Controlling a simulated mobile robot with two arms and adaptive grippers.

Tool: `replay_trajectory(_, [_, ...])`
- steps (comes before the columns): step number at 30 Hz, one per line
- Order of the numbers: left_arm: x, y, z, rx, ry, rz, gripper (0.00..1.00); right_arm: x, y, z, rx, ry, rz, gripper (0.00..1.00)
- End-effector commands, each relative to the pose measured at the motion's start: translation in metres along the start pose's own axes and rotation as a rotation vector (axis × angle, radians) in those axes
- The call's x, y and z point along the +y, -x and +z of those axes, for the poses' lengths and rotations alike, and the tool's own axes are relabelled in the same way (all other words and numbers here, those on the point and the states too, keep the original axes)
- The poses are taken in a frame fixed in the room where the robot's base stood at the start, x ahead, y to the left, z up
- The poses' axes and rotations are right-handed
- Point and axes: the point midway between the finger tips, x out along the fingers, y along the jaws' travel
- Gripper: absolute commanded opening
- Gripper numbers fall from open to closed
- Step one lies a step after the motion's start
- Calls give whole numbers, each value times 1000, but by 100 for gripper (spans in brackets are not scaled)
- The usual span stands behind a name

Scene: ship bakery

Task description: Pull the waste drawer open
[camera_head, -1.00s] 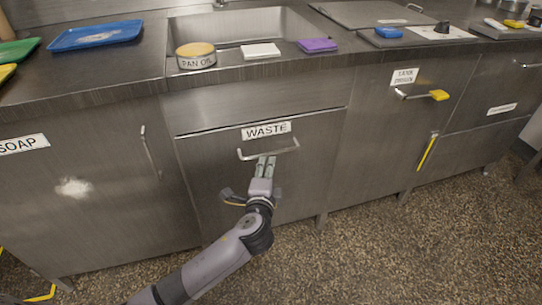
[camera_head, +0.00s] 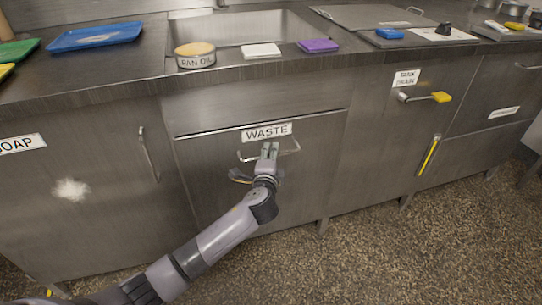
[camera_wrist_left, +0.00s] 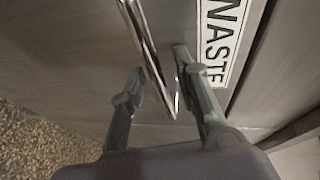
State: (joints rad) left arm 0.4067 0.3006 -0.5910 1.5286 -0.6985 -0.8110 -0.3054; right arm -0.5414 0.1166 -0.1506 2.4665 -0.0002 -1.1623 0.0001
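The waste drawer (camera_head: 220,170) is a grey metal front under the counter and looks closed. It bears a white WASTE label (camera_head: 267,132), also large in the left wrist view (camera_wrist_left: 219,42). Below the label is its thin metal bar handle (camera_head: 290,153). My left gripper (camera_head: 270,148) is at the middle of this handle, fingers pointing up at the drawer front. In the left wrist view the two fingers (camera_wrist_left: 158,62) are apart, with the handle bar (camera_wrist_left: 144,36) running between them. I cannot tell whether either finger touches it. My right gripper is not in view.
A soap door (camera_head: 70,190) with a vertical handle is to the left. To the right, another front has a yellow-ended handle (camera_head: 425,97). The counter above carries a pan oil tin (camera_head: 195,56) and sponges. The speckled floor (camera_head: 370,250) before the drawer is clear.

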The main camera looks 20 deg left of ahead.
Motion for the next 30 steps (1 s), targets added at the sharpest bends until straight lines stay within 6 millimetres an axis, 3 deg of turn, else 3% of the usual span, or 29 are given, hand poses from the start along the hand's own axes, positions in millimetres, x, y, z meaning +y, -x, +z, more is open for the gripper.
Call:
replay_trajectory(12, [0, 0, 0, 0, -1, 0, 0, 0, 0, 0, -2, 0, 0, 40])
replay_trajectory(30, [1, 0, 0, -1, -2, 1, 0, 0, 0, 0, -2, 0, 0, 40])
